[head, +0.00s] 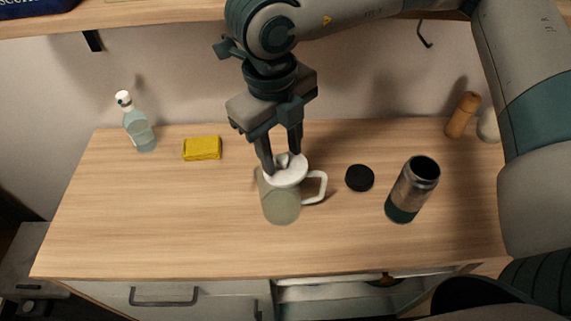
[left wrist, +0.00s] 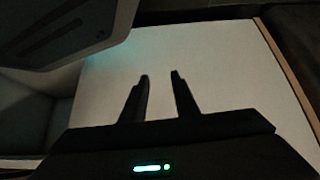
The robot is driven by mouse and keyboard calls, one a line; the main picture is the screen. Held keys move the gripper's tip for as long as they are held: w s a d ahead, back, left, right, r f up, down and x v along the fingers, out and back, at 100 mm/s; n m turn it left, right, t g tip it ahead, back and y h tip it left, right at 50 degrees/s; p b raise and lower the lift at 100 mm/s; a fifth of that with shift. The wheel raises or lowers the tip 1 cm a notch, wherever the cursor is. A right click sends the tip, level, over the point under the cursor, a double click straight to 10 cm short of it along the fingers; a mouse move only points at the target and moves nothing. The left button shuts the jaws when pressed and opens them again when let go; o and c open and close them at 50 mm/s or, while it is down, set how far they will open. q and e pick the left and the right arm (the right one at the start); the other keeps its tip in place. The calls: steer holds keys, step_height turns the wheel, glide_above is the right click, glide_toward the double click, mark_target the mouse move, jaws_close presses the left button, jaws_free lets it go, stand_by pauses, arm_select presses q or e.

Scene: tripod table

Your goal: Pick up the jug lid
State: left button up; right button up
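The jug (head: 281,205) stands upright on the wooden worktop, with a pale translucent body and a white handle on its right. Its white jug lid (head: 291,174) sits on top. My right gripper (head: 282,164) points down from above, with its two fingers apart at the lid's raised middle part. One finger is at the lid's left side and one is behind it to the right. I cannot tell whether they touch it. My left gripper (left wrist: 160,78) shows only in the left wrist view, with its fingers apart and nothing between them.
A black round cap (head: 360,178) and an open steel-and-green tumbler (head: 411,190) stand right of the jug. The worktop's front left (head: 130,225) is clear. A shelf (head: 150,14) runs above.

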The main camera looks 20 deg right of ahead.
mark_target(285, 156)
jaws_close()
steer(key=shift+r, duration=0.1)
stand_by(0.3)
